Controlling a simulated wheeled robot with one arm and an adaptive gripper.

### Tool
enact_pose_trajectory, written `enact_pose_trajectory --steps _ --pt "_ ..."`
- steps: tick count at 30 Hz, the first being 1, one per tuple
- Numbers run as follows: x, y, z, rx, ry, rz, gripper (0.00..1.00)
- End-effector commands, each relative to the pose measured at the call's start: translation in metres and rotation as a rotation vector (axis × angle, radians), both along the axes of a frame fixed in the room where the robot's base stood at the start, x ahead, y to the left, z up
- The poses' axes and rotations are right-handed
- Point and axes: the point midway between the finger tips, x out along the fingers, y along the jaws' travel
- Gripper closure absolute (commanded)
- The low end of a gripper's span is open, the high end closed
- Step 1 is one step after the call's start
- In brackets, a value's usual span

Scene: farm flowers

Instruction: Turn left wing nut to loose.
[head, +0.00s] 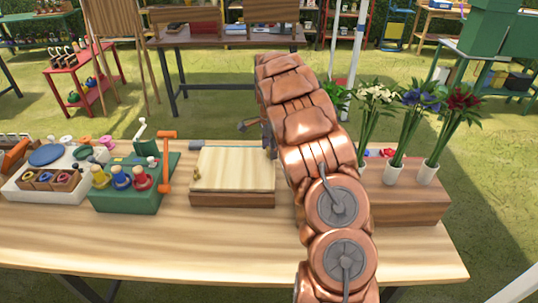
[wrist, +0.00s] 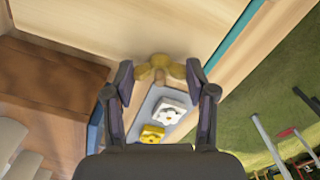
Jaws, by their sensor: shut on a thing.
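A flower press with a pale wooden top board (head: 232,166) lies on the table. One small brass wing nut (head: 197,174) shows at its left end in the head view. In the wrist view, my gripper (wrist: 159,76) is shut on another yellow-brown wing nut (wrist: 158,63), with one finger at each wing. This nut sits at the board's edge on the side near the brown wooden box. In the head view, my copper arm hides this nut and most of my gripper.
The wooden box (head: 408,207) with flowers in white tubes stands right of the press. A green block (head: 130,200) with coloured pegs stands to the left. In the wrist view, a grey plate (wrist: 180,125) with white and yellow pieces lies below the nut.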

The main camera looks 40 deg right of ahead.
Motion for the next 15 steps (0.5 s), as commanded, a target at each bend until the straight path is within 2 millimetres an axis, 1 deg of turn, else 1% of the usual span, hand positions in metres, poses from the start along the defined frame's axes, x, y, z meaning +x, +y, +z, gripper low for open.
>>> enact_pose_trajectory --steps 1,15 --pt "0.0018 0.0004 -0.0037 -0.002 -0.006 0.042 0.79" --pt "0.003 -0.0007 -0.0011 -0.006 -0.009 0.49 0.79"
